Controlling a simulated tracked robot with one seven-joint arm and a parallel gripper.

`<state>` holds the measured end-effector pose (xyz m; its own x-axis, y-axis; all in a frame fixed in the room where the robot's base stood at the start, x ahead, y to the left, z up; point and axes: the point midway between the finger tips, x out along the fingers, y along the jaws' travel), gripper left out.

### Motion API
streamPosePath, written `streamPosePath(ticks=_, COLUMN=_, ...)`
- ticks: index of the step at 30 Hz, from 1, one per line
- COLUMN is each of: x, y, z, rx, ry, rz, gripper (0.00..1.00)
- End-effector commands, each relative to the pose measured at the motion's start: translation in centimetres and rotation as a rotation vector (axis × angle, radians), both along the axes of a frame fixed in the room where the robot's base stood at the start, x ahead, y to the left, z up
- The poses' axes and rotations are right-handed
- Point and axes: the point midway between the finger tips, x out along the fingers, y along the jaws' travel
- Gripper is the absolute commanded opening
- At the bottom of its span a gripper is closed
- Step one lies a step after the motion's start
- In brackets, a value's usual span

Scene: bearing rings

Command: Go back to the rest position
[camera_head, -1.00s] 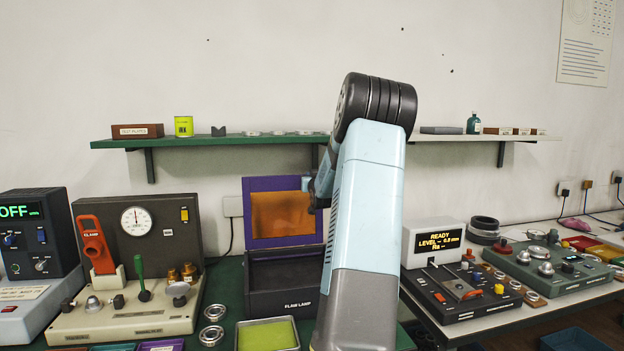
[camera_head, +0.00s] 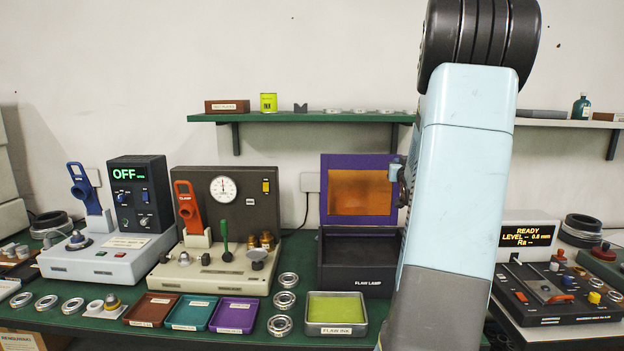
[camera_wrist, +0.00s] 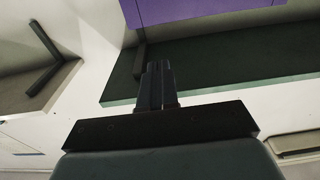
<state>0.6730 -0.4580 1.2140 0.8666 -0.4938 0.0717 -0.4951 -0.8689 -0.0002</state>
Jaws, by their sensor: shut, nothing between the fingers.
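My gripper (camera_wrist: 157,72) shows in the wrist view with its two dark fingers together and nothing between them. It points toward the wall, with the green shelf (camera_wrist: 125,90) and a purple panel (camera_wrist: 200,8) beyond it. In the head view my light blue arm stands tall at right of centre and hides part of the bench and shelf. My gripper itself cannot be made out there behind the arm. The flaw lamp box (camera_head: 360,280), with its purple-framed orange window (camera_head: 360,192), stands just left of the arm.
Left of the arm are the green-lit OFF unit (camera_head: 140,195), the dial gauge stand (camera_head: 222,228), several bearing rings (camera_head: 284,300), three small trays (camera_head: 190,313) and the flaw ink tray (camera_head: 336,328). A roughness tester (camera_head: 550,290) stands right. The wall shelf (camera_head: 300,117) spans behind.

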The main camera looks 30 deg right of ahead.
Motion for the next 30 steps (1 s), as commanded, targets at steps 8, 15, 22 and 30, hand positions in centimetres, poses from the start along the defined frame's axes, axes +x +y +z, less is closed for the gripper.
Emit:
streamPosePath(ticks=8, x=0.5, y=1.6, z=0.3, rx=0.003, ry=0.031, rz=0.008, gripper=0.0)
streamPosePath(ticks=15, x=1.5, y=10.2, z=1.2, rx=0.037, ry=0.209, rz=0.042, gripper=0.0)
streamPosePath(ticks=22, x=-0.4, y=19.4, z=1.5, rx=0.082, ry=0.398, rz=0.078, gripper=0.0)
streamPosePath(ticks=30, x=-5.8, y=29.3, z=1.1, rx=0.144, ry=0.604, rz=0.141, gripper=0.0)
